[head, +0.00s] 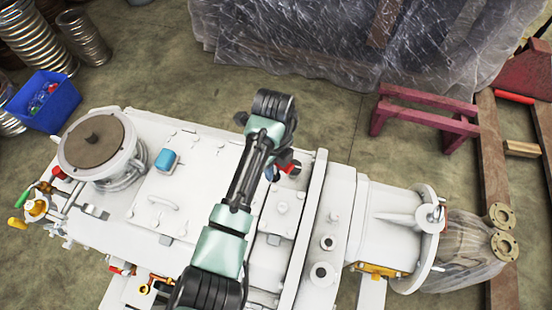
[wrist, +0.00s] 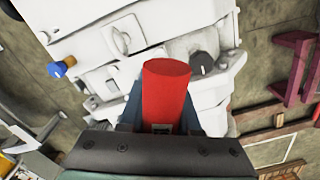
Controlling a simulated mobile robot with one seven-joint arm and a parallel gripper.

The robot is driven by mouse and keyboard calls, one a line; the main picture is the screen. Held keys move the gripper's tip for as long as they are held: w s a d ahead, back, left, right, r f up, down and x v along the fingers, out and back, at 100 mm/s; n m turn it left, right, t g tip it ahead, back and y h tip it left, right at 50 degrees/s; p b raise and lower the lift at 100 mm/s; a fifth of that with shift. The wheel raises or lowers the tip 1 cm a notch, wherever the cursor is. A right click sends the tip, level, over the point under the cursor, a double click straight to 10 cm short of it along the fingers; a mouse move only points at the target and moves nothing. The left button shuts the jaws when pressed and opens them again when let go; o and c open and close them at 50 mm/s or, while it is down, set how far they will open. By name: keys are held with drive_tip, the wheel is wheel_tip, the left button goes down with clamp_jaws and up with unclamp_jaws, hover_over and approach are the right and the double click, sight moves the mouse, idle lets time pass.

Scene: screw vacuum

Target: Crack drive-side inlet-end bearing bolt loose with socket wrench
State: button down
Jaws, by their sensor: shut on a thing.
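The white screw vacuum pump (head: 190,165) fills the middle of the head view, and its housing (wrist: 130,35) lies below my gripper in the wrist view. My gripper (wrist: 171,118) is shut on a red cylindrical handle (wrist: 167,80), whose end faces the wrist camera. I take it for the socket wrench; its socket end is hidden. In the head view my arm reaches across the pump, with my gripper (head: 279,172) and a bit of red handle (head: 291,169) over the housing, left of the flange. I cannot make out the bearing bolt or whether the wrench touches it.
A blue bin (head: 45,102) and metal hose coils (head: 40,40) stand at the left. Plastic-wrapped goods (head: 300,40) stand behind the pump. A maroon stand (head: 425,115) and rusty beams (head: 497,180) are at the right. Bare floor (head: 330,125) shows behind the pump.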

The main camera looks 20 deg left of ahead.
drive_tip(key=shift+r+p, duration=0.1)
drive_tip(key=shift+p, duration=0.2)
drive_tip(key=b, duration=0.4)
hover_over(274, 188)
drive_tip(key=shift+f, duration=2.9)
drive_tip(key=shift+f, duration=0.65)
drive_tip(key=shift+r+n, duration=0.1)
drive_tip(key=shift+n, duration=0.3)
drive_tip(key=shift+n+p, duration=0.65)
drive_tip(key=shift+n, duration=0.15)
drive_tip(key=n+p, duration=0.1)
drive_tip(key=n, duration=0.3)
drive_tip(key=n+p, duration=0.2)
drive_tip(key=n, duration=0.5)
drive_tip(key=shift+r, duration=0.1)
